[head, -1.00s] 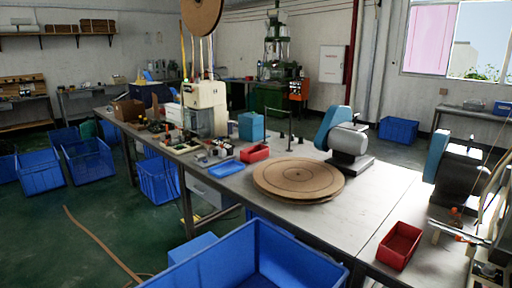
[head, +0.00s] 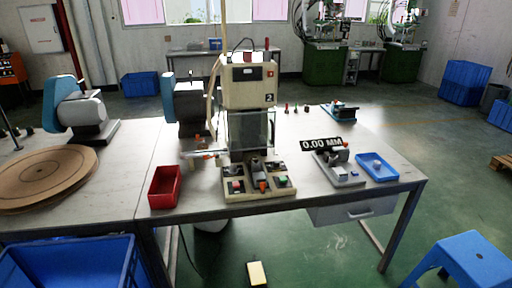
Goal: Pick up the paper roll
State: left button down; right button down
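A flat, round brown disc (head: 45,176), shaped like a wide roll or stacked discs, lies on the metal table at the left of the head view. Its left edge is cut off by the picture. It is the only thing in view that could be the paper roll, and I cannot tell for sure that it is paper. Neither of my grippers shows.
A moulding machine (head: 249,90) stands mid-table beside a red bin (head: 166,202). A gauge (head: 338,170) and blue tray (head: 377,167) are to its right. A blue crate (head: 75,262) and blue stool (head: 470,254) stand in front.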

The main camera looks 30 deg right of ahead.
aim_at(199, 147)
jog(key=z, duration=0.65)
jog(key=i, duration=0.15)
